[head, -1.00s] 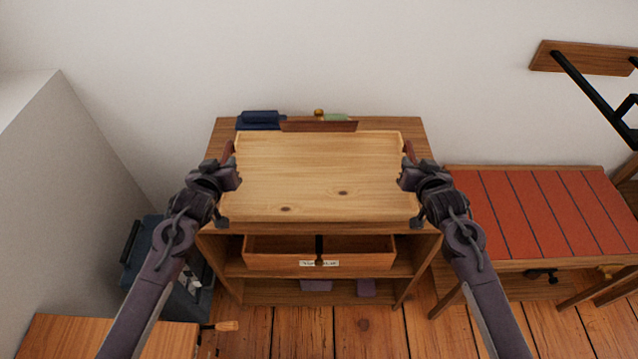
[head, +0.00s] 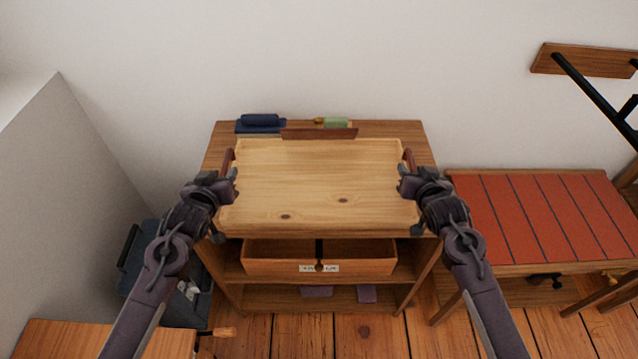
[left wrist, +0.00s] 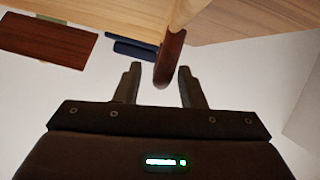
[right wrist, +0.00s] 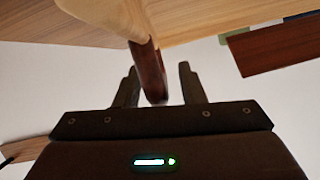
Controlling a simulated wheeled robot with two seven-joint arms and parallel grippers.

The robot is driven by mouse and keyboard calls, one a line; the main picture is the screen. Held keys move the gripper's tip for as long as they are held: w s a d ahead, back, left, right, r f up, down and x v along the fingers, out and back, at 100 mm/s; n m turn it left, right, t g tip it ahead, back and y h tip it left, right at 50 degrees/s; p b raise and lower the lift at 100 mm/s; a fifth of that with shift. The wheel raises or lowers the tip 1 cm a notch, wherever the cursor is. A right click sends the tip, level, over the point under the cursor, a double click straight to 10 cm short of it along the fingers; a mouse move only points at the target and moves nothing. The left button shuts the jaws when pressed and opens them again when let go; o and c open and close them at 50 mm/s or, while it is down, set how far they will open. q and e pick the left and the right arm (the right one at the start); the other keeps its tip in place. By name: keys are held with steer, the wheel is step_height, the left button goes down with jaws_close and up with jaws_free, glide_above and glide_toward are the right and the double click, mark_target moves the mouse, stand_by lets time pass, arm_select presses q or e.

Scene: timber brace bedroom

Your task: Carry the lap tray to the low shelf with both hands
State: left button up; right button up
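The lap tray (head: 310,190) is a pale wooden tray with a dark red-brown handle at each short side. It is over the top of a wooden shelf unit (head: 420,158); I cannot tell if it touches. My left gripper (head: 236,180) is at the left handle (left wrist: 170,62). In the left wrist view its fingers (left wrist: 160,82) stand open on either side of the handle, with a gap showing. My right gripper (head: 402,178) is at the right handle (right wrist: 150,75), its fingers (right wrist: 158,82) also open around it, with a gap on one side.
A dark brown strip (head: 320,134), a dark blue item (head: 261,120) and a green item (head: 336,122) are behind the tray. A drawer (head: 280,262) is under the top. A red slatted bench (head: 545,215) stands right, a dark bin (head: 150,265) left. Bare floor shows in front.

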steer(key=shift+s, duration=0.1)
arm_select(q)
steer(key=v, duration=0.9)
steer(key=shift+s, duration=0.3)
arm_select(e)
steer(key=a+v, duration=0.1)
steer(key=v, duration=1)
steer(key=shift+s+d+r, duration=0.2)
steer(key=shift+s+d, duration=0.2)
steer(key=shift+d, duration=0.1)
arm_select(q)
steer(key=shift+r, duration=0.15)
